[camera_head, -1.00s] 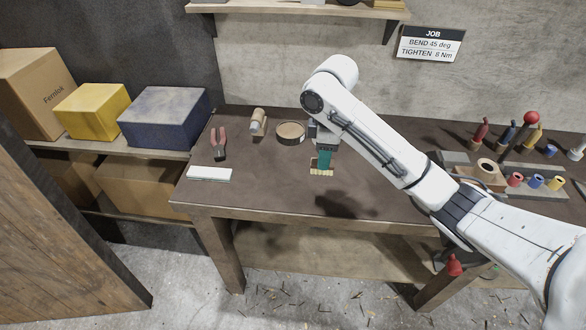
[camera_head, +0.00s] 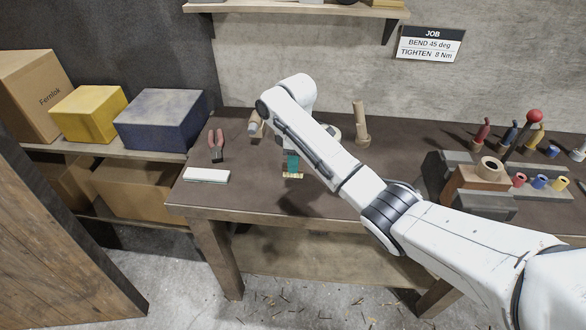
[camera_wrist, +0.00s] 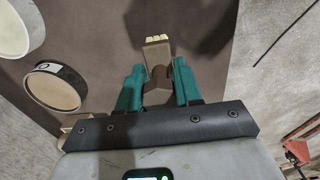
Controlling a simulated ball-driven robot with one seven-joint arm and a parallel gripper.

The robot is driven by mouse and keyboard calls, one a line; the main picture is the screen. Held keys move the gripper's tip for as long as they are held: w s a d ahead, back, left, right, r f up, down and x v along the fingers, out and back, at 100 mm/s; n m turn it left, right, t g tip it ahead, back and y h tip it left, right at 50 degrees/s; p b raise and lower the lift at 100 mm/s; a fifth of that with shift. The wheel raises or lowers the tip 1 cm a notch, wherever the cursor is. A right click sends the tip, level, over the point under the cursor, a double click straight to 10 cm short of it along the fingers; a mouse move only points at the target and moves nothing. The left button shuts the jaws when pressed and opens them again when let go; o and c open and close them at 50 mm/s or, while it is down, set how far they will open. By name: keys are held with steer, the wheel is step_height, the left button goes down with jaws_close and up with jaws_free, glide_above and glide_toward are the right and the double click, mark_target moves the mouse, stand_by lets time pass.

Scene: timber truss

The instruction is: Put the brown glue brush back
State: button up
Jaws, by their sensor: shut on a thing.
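My gripper (camera_head: 292,160) is over the front middle of the workbench (camera_head: 250,188), its teal fingers pointing down. In the wrist view my gripper (camera_wrist: 158,85) is shut on the brown glue brush (camera_wrist: 157,62), with one finger on each side of its brown body. The brush's pale bristles point away from the gripper. In the head view the pale bristle end of the brush (camera_head: 292,176) shows just below the fingers, and the rest is hidden. I cannot tell whether the bristles touch the bench top.
Red-handled pliers (camera_head: 216,146), a white block (camera_head: 206,175) and a tan cylindrical tool (camera_head: 256,124) lie left of my gripper. A tan upright piece (camera_head: 361,122) stands behind my arm. Wooden and grey holders (camera_head: 470,180) with coloured tools fill the right. Two round things (camera_wrist: 55,88) show at wrist-view left.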

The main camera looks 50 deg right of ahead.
mark_target(300, 174)
steer(key=shift+w+f, duration=0.2)
steer(key=shift+f, duration=0.1)
steer(key=shift+f+p, duration=0.55)
steer(key=shift+f, duration=0.9)
steer(key=shift+f, duration=0.1)
steer(key=o, duration=0.9)
steer(key=shift+o, duration=0.2)
